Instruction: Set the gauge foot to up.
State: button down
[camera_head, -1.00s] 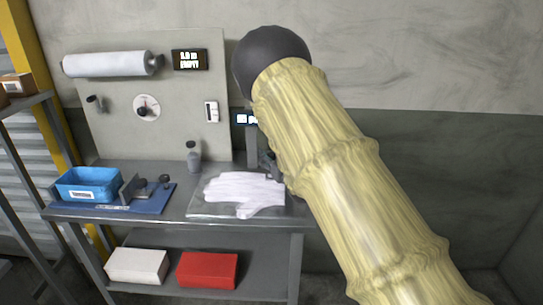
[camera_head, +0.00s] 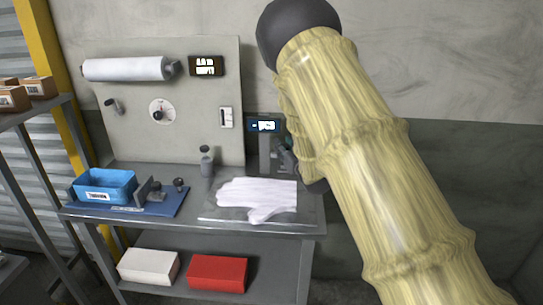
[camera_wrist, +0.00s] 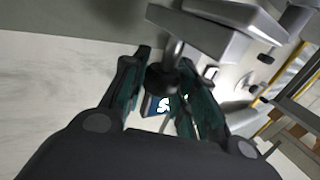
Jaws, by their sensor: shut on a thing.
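The gauge stands at the right end of the bench, with a grey post (camera_head: 265,155) and a small dark display (camera_head: 263,125) whose text I cannot read. My gripper (camera_head: 288,158) is beside the post, partly hidden behind my arm. In the wrist view, a grey gauge body (camera_wrist: 222,35) has a thin stem with a dark round foot (camera_wrist: 162,80) at its end. My gripper (camera_wrist: 160,100) has its fingers on both sides of this foot and is shut on it. The foot's exact height is unclear in the head view.
A blue bin (camera_head: 104,186) and a blue mat with a fixture are at the bench's left. A panel (camera_head: 190,100) rises behind.

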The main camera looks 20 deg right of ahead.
notch_tip(320, 180, up, 2)
jog(key=shift+r, duration=0.25)
jog(key=c, duration=1.1)
grip_release()
jog(key=shift+d, duration=0.1)
jog(key=shift+f, duration=0.1)
jog(key=s+d, duration=0.1)
jog(key=s, duration=1.1)
jog(key=shift+d, duration=0.15)
